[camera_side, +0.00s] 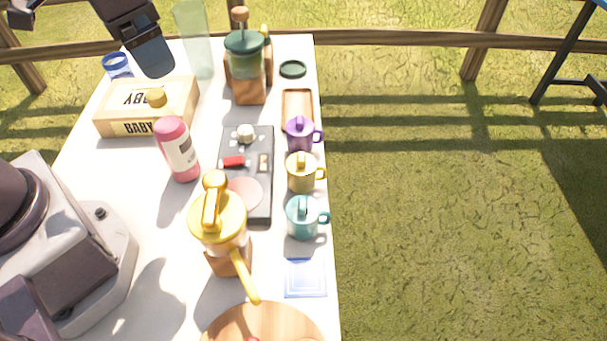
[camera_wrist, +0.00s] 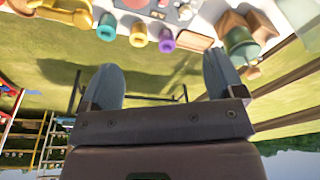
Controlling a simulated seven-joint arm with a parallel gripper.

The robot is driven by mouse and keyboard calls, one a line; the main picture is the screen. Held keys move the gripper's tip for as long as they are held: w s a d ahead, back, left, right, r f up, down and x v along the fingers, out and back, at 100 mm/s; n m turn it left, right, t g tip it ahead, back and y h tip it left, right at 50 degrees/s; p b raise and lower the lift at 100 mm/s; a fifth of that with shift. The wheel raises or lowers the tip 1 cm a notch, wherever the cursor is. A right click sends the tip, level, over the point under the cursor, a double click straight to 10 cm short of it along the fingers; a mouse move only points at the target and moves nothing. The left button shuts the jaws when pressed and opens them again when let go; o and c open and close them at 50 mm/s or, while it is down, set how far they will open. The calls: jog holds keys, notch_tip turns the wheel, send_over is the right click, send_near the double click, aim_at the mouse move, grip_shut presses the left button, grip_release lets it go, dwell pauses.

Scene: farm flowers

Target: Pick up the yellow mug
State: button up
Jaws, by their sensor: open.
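The yellow mug (camera_side: 301,178) stands upright on the white table near its right edge in the side view, its handle to the right. It stands in a row between a purple mug (camera_side: 300,137) and a teal mug (camera_side: 302,222). In the wrist view the yellow mug (camera_wrist: 138,36) is at the top, between the teal mug (camera_wrist: 106,29) and the purple mug (camera_wrist: 167,42). My gripper (camera_wrist: 163,68) is open and empty, with the grass between its fingers. In the side view its dark end shows at the upper left, well apart from the mug.
A grey tray (camera_side: 262,205) with small items lies left of the mugs. A tall yellow-lidded pitcher (camera_side: 216,220), a pink bottle (camera_side: 176,150) and a green-lidded jar (camera_side: 245,65) stand on the table. A blue card (camera_side: 305,278) lies below the teal mug. Grass is right of the table.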

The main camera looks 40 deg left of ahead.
aim_at(303, 169)
jog(key=w+d+f+m, duration=0.4)
jog(key=w, duration=0.1)
jog(key=w+d+f+m+g, duration=0.1)
jog(key=w+d+f+m, duration=0.3)
jog(key=f, duration=0.1)
jog(key=w+d+f+m, duration=0.4)
jog(key=w+f+m, duration=0.1)
jog(key=shift+w+d+g, duration=0.15)
jog(key=shift+w+g, duration=0.2)
jog(key=shift+g, duration=0.05)
jog(key=shift+m, duration=0.4)
jog(key=shift+f, duration=0.35)
notch_tip(303, 169, down, 7)
notch_tip(303, 169, down, 5)
jog(key=shift+s+f, duration=0.1)
